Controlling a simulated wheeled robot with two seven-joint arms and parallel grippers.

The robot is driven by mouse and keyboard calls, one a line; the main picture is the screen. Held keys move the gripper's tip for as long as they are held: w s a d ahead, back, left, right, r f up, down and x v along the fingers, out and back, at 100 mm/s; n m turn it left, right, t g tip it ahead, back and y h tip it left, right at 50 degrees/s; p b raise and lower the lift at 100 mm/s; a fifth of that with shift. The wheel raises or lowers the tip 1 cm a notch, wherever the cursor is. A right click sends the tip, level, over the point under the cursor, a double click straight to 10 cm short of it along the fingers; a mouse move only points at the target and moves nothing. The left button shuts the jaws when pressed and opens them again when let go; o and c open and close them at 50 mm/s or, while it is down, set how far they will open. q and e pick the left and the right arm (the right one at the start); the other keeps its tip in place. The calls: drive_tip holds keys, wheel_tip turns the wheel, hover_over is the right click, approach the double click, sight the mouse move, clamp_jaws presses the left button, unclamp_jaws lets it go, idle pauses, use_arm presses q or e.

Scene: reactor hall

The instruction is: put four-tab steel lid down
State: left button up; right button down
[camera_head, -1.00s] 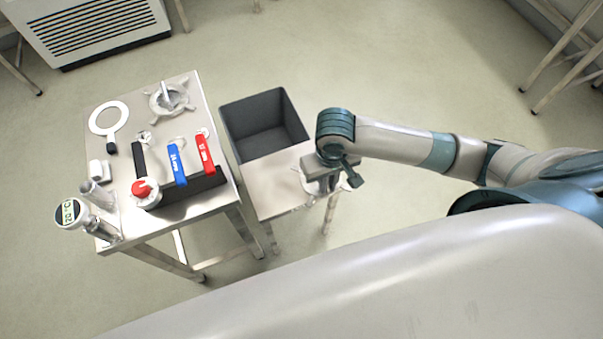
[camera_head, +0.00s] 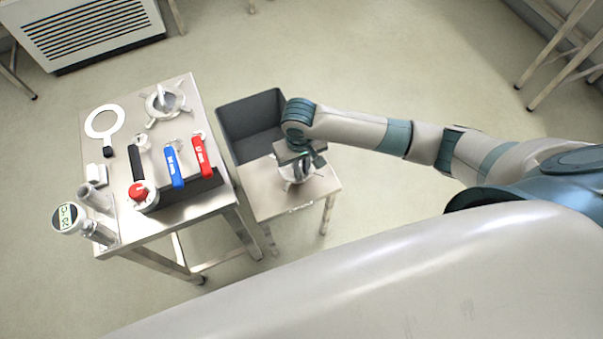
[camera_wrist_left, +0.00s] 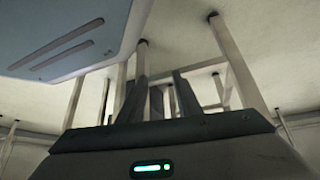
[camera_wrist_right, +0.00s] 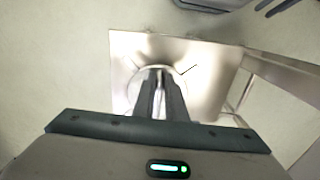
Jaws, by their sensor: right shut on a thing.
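My right gripper (camera_head: 299,163) is shut on the upright handle of a steel lid (camera_head: 289,182). It holds the lid over the small steel-topped table (camera_head: 257,197). The gripper hides part of the lid. In the right wrist view the lid (camera_wrist_right: 182,76) shows as a pale round disc with tabs around the fingers (camera_wrist_right: 159,84), over the tabletop (camera_wrist_right: 213,66). I cannot tell whether it touches the top. My left gripper (camera_wrist_left: 157,92) shows only in its wrist view, open and empty.
A dark grey bin (camera_head: 232,121) stands just behind the small table. The larger steel table (camera_head: 187,212) at left bears another tabbed lid (camera_head: 160,106), a white ring (camera_head: 91,120), blue (camera_head: 174,165) and red (camera_head: 201,157) handles, a red knob (camera_head: 138,191) and a gauge (camera_head: 67,217).

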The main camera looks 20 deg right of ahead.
wheel_tip(320, 180, down, 3)
drive_tip(key=shift+r, duration=0.15)
drive_tip(key=shift+f, duration=0.6)
use_arm(q)
drive_tip(key=shift+s+a+f, duration=0.25)
drive_tip(key=shift+s+a, duration=0.15)
drive_tip(key=shift+a, duration=0.35)
drive_tip(key=shift+d, duration=0.1)
use_arm(e)
drive_tip(key=c, duration=1.8)
unclamp_jaws()
drive_tip(key=shift+f, duration=0.1)
use_arm(q)
drive_tip(key=shift+d, duration=0.35)
drive_tip(key=shift+d, duration=0.1)
